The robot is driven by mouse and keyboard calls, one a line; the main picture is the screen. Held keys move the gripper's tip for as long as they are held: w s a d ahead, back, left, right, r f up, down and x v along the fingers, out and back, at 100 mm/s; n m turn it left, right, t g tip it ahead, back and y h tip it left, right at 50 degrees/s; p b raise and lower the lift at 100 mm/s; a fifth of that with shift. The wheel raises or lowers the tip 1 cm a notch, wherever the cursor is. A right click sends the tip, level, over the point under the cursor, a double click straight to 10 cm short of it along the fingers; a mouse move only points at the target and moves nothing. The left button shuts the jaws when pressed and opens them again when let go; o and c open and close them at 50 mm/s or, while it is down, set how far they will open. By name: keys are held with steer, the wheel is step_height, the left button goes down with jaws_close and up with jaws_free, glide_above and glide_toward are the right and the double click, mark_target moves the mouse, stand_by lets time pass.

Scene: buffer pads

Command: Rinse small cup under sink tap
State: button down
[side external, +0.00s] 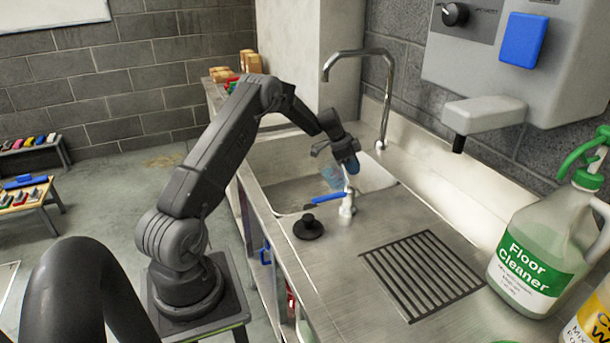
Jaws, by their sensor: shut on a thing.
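My gripper (346,172) points down over the near part of the steel sink basin (285,192). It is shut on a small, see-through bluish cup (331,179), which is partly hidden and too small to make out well. The cup is low, at about the level of the basin opening; I cannot tell whether it is upright or tilted. The tall silver tap (389,95) stands at the back of the sink, its spout arching left, above and behind my gripper. I cannot see any running water.
A short metal fitting (347,205) with a blue lever (328,198) stands at the basin's front edge, close to my gripper. A black plug (308,228) lies beside it. A drain grate (425,273) and a floor cleaner jug (540,245) are to the right.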

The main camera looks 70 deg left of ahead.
steer(key=shift+s+a+r+t, duration=0.2)
steer(key=shift+s+r+t, duration=0.05)
steer(key=shift+r+t, duration=0.05)
steer(key=shift+s+a+r+t+h, duration=0.35)
steer(key=shift+s+r+t+h, duration=0.05)
steer(key=shift+s+r, duration=0.1)
steer(key=shift+s+r, duration=0.15)
steer(key=shift+r, duration=0.05)
steer(key=shift+s+a+r+t+h, duration=0.3)
steer(key=shift+r+t+h, duration=0.2)
steer(key=shift+t, duration=0.1)
stand_by(0.3)
steer(key=shift+s+a+r+t+h, duration=0.15)
steer(key=shift+s+r+t+h, duration=0.1)
steer(key=shift+r+t, duration=0.2)
steer(key=shift+s+a+r+t+h, duration=0.15)
steer(key=shift+r+t+h, duration=0.1)
steer(key=shift+r+t, duration=0.2)
stand_by(0.5)
steer(key=shift+s+a+r+t+h+b, duration=0.3)
steer(key=shift+s+r+t+h, duration=0.2)
steer(key=shift+r+t, duration=0.15)
steer(key=shift+s+a+r+t+h+b, duration=0.25)
steer(key=shift+s+r+t+h, duration=0.25)
steer(key=shift+t, duration=0.25)
stand_by(1.3)
